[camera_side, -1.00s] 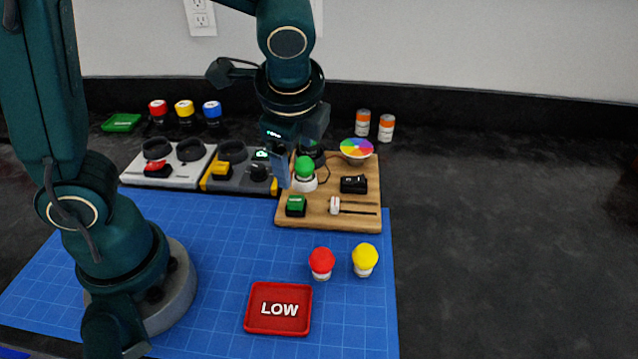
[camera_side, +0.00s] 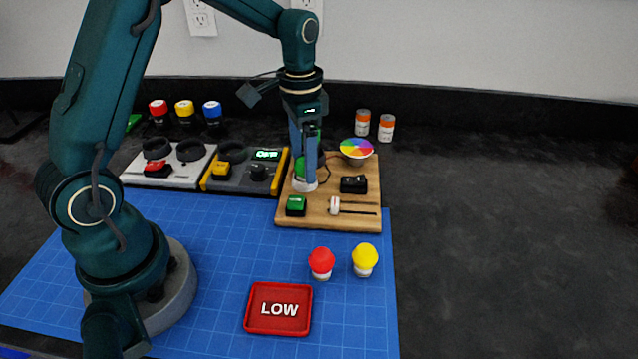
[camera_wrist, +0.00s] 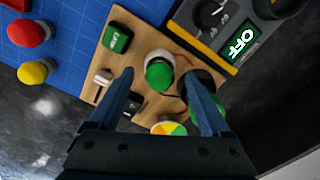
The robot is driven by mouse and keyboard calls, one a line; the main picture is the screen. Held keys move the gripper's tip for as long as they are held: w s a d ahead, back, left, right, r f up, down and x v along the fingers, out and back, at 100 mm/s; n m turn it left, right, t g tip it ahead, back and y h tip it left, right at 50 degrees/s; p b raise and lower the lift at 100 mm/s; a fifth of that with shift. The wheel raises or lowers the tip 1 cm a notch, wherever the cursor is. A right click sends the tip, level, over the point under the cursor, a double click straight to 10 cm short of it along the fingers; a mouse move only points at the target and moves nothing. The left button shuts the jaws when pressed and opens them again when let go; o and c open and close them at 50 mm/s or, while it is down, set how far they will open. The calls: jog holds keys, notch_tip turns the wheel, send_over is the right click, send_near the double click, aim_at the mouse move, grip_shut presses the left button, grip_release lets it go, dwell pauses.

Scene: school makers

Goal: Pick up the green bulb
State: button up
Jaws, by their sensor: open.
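The green bulb (camera_wrist: 160,75) stands in a white base on the wooden board (camera_wrist: 150,40). In the side view the bulb (camera_side: 300,172) is partly hidden behind a finger of my gripper. My gripper (camera_side: 308,182) points down at the bulb in the side view. In the wrist view my gripper (camera_wrist: 162,84) is open, with its blue fingers spread on either side of the bulb's line. The bulb shows between and just beyond the fingertips. I cannot tell whether a finger touches it.
A colour-wheel knob (camera_side: 356,148), black switch (camera_side: 354,184), green button (camera_side: 296,205) and slider (camera_side: 335,205) share the board. A red bulb (camera_side: 321,262) and yellow bulb (camera_side: 365,258) stand on the blue mat near the red LOW tray (camera_side: 250,312). The right side is clear.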

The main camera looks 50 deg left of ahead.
jog(key=shift+f, duration=0.1)
grip_shut()
